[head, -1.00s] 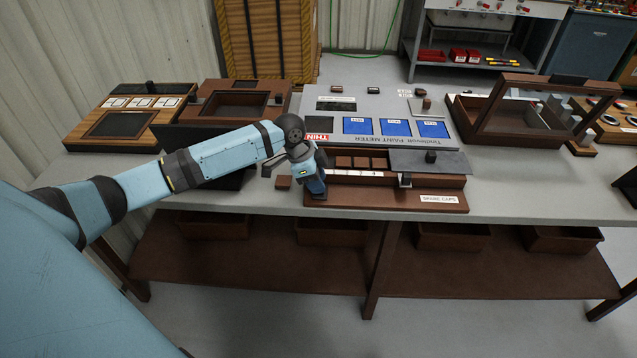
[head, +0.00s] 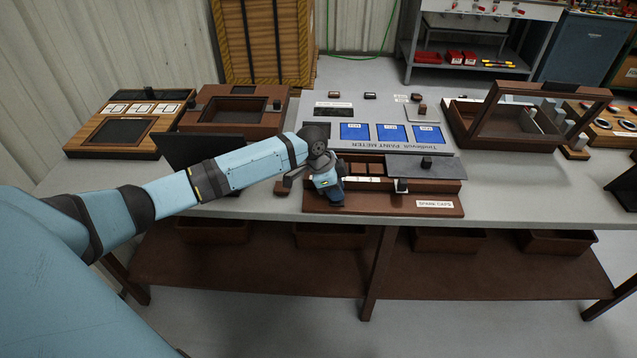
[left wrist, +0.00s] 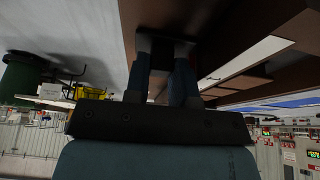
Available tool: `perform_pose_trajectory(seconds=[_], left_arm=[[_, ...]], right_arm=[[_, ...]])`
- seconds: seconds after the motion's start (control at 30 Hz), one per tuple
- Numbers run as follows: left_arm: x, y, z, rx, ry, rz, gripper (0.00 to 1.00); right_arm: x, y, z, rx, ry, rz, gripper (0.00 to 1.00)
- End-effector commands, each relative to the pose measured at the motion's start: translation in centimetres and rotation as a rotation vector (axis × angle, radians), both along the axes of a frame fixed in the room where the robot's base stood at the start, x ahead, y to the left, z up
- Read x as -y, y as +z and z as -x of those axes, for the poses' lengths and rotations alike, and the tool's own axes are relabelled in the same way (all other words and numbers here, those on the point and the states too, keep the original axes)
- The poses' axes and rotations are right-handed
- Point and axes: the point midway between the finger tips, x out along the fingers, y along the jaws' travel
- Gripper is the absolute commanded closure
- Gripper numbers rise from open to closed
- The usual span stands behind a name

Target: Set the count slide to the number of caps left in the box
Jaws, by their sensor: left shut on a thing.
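The brown spare caps box (head: 440,210) stands at the table's front edge, with a white label at its front right. Square brown caps (head: 375,169) show in its open part; a grey lid plate (head: 400,168) with a black knob covers the right. A white marked strip (head: 362,180) runs along the front. A small black-and-white block (head: 401,186) sits right of it and may be the count slide. My left gripper (head: 330,200) is over the box's front left, hiding part of the strip. In the left wrist view its fingers (left wrist: 165,55) are shut on a small dark thing I cannot identify.
Behind the box is a grey paint meter board (head: 345,102) with blue panels. Brown framed trays (head: 190,115) stand left, and a clear-lidded case (head: 500,135) stands right. The table's front strip (head: 510,200) right of the box is clear.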

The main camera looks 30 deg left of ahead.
Motion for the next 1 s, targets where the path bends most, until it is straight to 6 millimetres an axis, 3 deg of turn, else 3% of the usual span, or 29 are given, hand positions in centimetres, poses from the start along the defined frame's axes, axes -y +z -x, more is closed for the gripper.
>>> perform_pose_trajectory(seconds=[0.03,0.2,0.6,0.63,0.67,1.0], left_arm=[[1.4,0.6,-0.8,0.000,-0.001,0.005,1.00],[4.0,0.3,-2.4,0.000,0.000,0.002,1.00],[4.6,0.1,-2.8,0.001,-0.001,0.001,1.00],[4.6,0.1,-2.8,0.001,-0.001,0.001,0.70],[4.6,0.1,-2.8,0.001,-0.001,0.001,0.66],[4.4,0.5,-2.7,0.002,-0.001,0.000,0.66]], right_arm=[[0.2,0.9,0.0,0.005,0.003,0.007,0.49],[0.5,1.1,0.2,0.014,0.008,0.020,0.49],[0.4,0.3,0.9,-0.005,0.007,0.019,0.49],[0.3,0.4,0.9,-0.004,0.007,0.018,0.49],[0.3,0.4,0.8,-0.002,0.008,0.017,0.49],[0.2,1.0,0.5,0.008,0.008,0.014,0.49]])
